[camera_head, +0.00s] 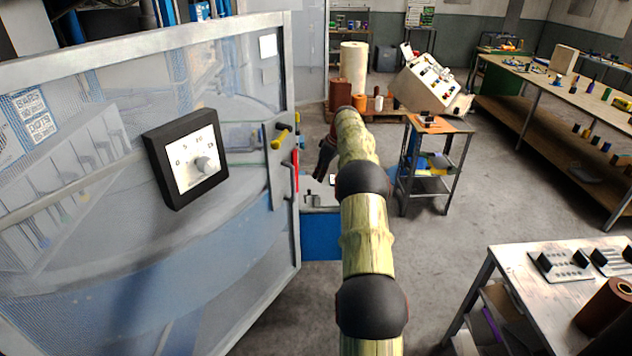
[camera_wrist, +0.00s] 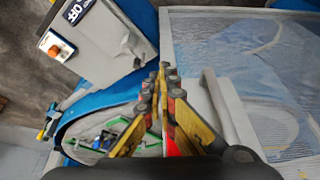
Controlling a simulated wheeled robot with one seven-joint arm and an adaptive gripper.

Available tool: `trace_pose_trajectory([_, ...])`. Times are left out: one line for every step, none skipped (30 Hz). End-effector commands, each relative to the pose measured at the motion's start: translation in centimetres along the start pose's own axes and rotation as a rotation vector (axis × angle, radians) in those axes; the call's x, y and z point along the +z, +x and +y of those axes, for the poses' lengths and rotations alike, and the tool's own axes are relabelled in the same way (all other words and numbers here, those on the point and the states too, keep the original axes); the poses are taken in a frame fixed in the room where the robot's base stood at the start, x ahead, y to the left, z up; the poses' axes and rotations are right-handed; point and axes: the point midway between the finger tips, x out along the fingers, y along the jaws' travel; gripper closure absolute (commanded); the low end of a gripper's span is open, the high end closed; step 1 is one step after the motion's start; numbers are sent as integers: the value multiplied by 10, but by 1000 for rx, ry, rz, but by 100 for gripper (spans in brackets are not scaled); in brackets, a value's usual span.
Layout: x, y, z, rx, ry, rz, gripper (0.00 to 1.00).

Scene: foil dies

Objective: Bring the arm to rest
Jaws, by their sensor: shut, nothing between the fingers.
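My arm, with pale wood-like links and dark joints, reaches forward up the middle of the head view and bends down at its far end. My dark gripper (camera_head: 322,168) hangs there, just right of the edge of a mesh-panelled machine door (camera_head: 140,58). In the wrist view, my gripper (camera_wrist: 163,76) has its yellow-sided fingers drawn together at the tips, with nothing between them. A grey bar handle (camera_wrist: 224,112) on the door lies close to the right of the fingers. I cannot tell whether the fingers touch anything.
The door carries a black-framed dial (camera_head: 190,158) and a red handle (camera_head: 296,170). A small wheeled-style stand (camera_head: 440,128) is beyond my arm to the right. A metal table (camera_head: 510,262) is near right, and a long workbench (camera_head: 540,82) stands behind. Open floor lies between them.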

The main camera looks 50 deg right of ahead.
Motion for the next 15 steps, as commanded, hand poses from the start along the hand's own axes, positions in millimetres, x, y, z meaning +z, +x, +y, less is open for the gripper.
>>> trace_pose_trajectory([1, -3, 0, 0, 1, -1, 100])
trace_pose_trajectory([1, -4, 0, 0, 1, -1, 100])
trace_pose_trajectory([1, -5, 0, -1, 1, -1, 100])
trace_pose_trajectory([1, -5, 0, -1, 1, -1, 100])
trace_pose_trajectory([1, -6, 0, -1, 1, -1, 100])
trace_pose_trajectory([1, -6, 0, -1, 1, -1, 100])
trace_pose_trajectory([1, -6, 0, -1, 1, -1, 100])
trace_pose_trajectory([1, -6, 0, -1, 1, -1, 100])
trace_pose_trajectory([1, -6, 0, -1, 1, -1, 100])
trace_pose_trajectory([1, -6, 0, -1, 2, -1, 100])
trace_pose_trajectory([1, -6, 0, -1, 6, -1, 100])
trace_pose_trajectory([1, -6, 0, -1, 16, -1, 100])
trace_pose_trajectory([1, -6, 0, 0, 27, -1, 100])
trace_pose_trajectory([1, -6, 1, 1, 42, 0, 100])
trace_pose_trajectory([0, -6, 2, 5, 67, 2, 100])
